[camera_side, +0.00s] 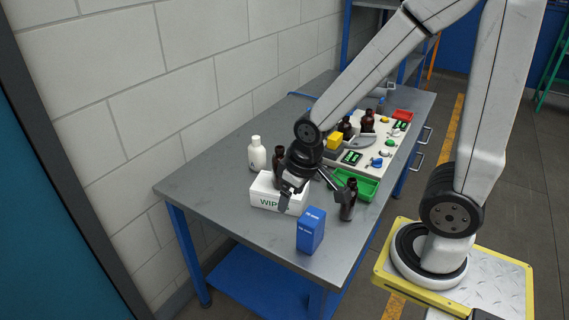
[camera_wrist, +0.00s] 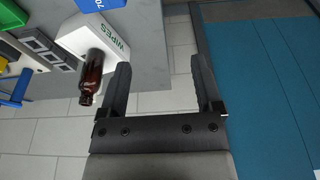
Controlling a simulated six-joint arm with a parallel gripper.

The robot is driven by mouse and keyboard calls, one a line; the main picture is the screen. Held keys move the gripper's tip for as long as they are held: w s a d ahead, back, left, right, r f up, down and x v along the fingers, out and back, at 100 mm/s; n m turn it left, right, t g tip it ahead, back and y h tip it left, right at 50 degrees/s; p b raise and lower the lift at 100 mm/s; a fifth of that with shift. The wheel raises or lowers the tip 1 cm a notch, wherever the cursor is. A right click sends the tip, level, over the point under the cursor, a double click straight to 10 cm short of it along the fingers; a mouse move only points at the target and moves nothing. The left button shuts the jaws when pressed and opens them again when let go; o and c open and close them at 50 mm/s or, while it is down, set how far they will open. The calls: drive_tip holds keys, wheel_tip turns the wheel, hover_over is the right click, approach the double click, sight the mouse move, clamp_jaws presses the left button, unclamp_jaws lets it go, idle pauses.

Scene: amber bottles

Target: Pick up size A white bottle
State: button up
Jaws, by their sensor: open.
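The white bottle (camera_side: 257,155) stands upright on the grey table near the wall, left of my gripper in the side view. My gripper (camera_side: 313,198) is open and empty, above the table around the wipes box and a dark bottle. Whether the bottle carries a size mark is too small to tell.
A white wipes box (camera_side: 265,196), a brown bottle (camera_side: 279,158), another dark bottle (camera_side: 349,205) and a blue box (camera_side: 310,231) stand close by. A brown bottle (camera_wrist: 91,75) shows in the wrist view. A green tray (camera_side: 368,187) lies right. The table's left end is clear.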

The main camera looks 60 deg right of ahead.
drive_tip(key=shift+w+v, duration=0.5)
drive_tip(key=shift+v, duration=1.75)
drive_tip(key=w+d+r+n+t, duration=0.15)
drive_tip(key=w+d+t, duration=0.35)
drive_tip(key=w+d, duration=0.75)
drive_tip(key=w+d+r+t, duration=0.3)
drive_tip(key=w+d+t, duration=0.2)
drive_tip(key=w+d, duration=0.75)
drive_tip(key=d+f+n+y, duration=0.2)
drive_tip(key=d+f+y, duration=0.2)
drive_tip(key=d, duration=0.1)
approach(252, 144)
drive_tip(key=w+r, duration=0.2)
drive_tip(key=shift+a+f, duration=0.45)
drive_tip(key=shift+f, duration=0.2)
drive_tip(key=shift+x, duration=1.25)
drive_tip(key=shift+w, duration=0.15)
drive_tip(key=shift+x, duration=2.5)
